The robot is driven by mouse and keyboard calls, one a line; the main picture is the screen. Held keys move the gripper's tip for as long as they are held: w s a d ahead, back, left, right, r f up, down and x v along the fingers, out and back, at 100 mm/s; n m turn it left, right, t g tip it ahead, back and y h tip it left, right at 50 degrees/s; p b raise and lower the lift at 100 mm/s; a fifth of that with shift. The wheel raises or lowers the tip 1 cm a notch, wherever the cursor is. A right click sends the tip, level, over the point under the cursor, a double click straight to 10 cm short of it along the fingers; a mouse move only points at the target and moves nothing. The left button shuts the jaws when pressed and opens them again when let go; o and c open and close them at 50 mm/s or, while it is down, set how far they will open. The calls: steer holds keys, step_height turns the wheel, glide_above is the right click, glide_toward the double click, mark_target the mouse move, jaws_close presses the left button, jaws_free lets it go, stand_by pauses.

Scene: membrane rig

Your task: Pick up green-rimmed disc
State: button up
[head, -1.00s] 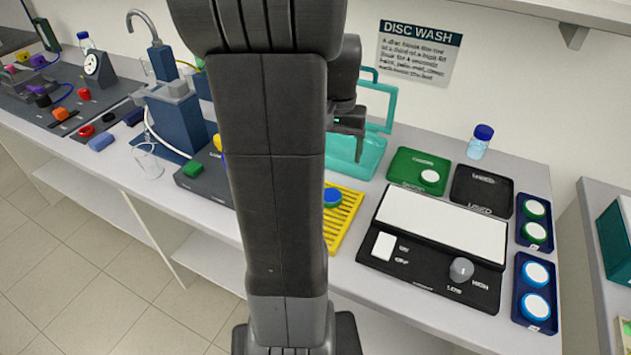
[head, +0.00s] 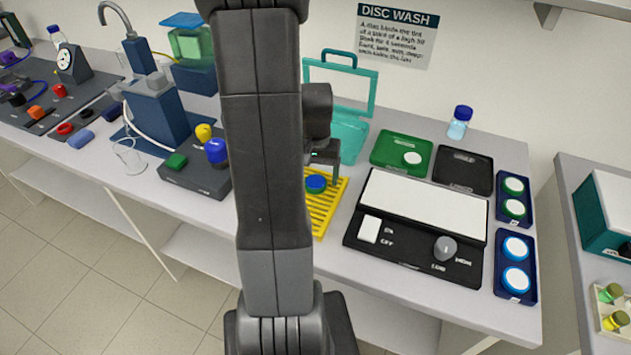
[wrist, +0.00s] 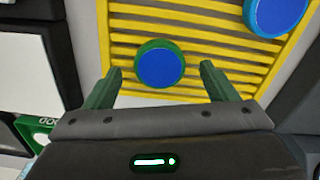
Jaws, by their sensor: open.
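A green-rimmed disc with a blue face (wrist: 160,66) lies on the yellow slatted rack (wrist: 200,20). In the wrist view it sits between the tips of my gripper (wrist: 161,70), which is open and empty. A second blue-faced disc (wrist: 277,13) lies on the same rack at the upper right, cut by the frame edge. In the head view my gripper (head: 324,164) hangs over the rack (head: 320,222), close above a blue-faced disc (head: 316,183). My arm hides part of the rack there. Contact with the disc cannot be told.
A black panel with a white plate (head: 424,206) and knob stands right of the rack. A green tray (head: 390,153) and black tray (head: 463,171) lie behind it. Navy trays with green-rimmed white discs (head: 514,184) and blue-rimmed ones (head: 515,248) are at right. A teal box (head: 350,135) stands behind.

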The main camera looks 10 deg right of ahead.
steer(key=shift+f, duration=0.75)
steer(key=c, duration=1.1)
steer(key=shift+o, duration=0.2)
steer(key=shift+r, duration=0.1)
